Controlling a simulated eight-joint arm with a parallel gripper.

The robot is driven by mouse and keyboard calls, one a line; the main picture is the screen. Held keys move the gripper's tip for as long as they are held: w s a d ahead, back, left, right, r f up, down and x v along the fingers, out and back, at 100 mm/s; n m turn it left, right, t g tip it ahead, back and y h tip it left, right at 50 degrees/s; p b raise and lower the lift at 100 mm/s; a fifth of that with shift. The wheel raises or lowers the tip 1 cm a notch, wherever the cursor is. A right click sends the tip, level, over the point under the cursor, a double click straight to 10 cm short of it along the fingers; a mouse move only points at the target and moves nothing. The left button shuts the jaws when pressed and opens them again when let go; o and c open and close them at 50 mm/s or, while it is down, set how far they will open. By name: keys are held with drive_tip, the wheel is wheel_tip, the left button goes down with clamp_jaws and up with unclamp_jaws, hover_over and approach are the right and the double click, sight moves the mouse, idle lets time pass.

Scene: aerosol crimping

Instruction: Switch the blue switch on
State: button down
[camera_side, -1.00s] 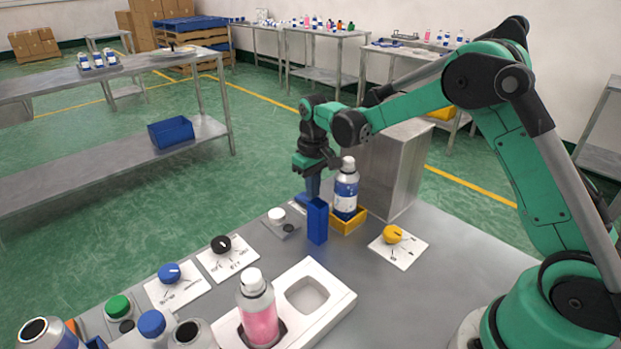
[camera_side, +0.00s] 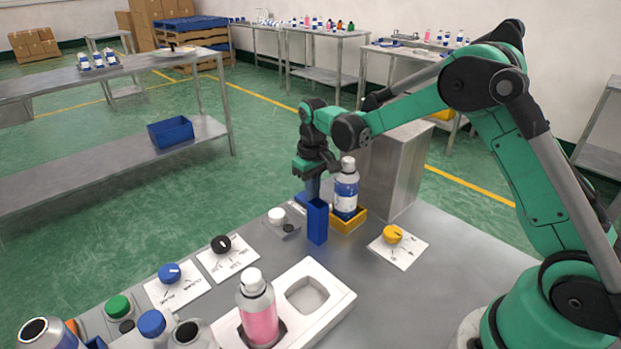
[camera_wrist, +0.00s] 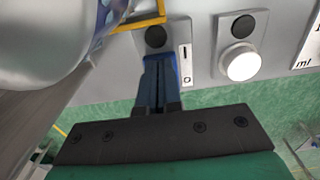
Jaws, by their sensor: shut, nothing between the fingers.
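A tall upright blue block (camera_side: 317,222) stands on the table beside the yellow tray; I cannot tell whether it is part of the blue switch. My gripper (camera_side: 313,193) points down just behind and above it, shut and empty. In the wrist view, my shut fingers (camera_wrist: 158,62) reach to a grey panel, close to a black round part and left of a white strip (camera_wrist: 185,50) marked I and O. Blue shows around the fingers there. The switch's position and any contact are unclear. A blue knob (camera_side: 169,272) sits on a white marked plate at the left.
A white-capped bottle (camera_side: 346,190) stands in the yellow tray (camera_side: 349,221), close right of my gripper. A metal box (camera_side: 392,170) is behind it. A white button (camera_side: 276,215), a black knob (camera_side: 221,244) and a yellow knob (camera_side: 392,233) are nearby. A pink bottle (camera_side: 258,312) stands in front.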

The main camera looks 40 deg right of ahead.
drive_tip(key=shift+f, duration=0.2)
wheel_tip(320, 180, up, 11)
drive_tip(key=shift+f, duration=0.2)
idle(1.1)
drive_tip(key=shift+r, duration=0.1)
drive_tip(key=s+a+t, duration=0.2)
drive_tip(key=s+t, duration=0.1)
drive_tip(key=s, duration=0.4)
drive_tip(key=s+a+t, duration=0.3)
drive_tip(key=s+t, duration=0.1)
drive_tip(key=s, duration=0.4)
drive_tip(key=shift+r, duration=0.4)
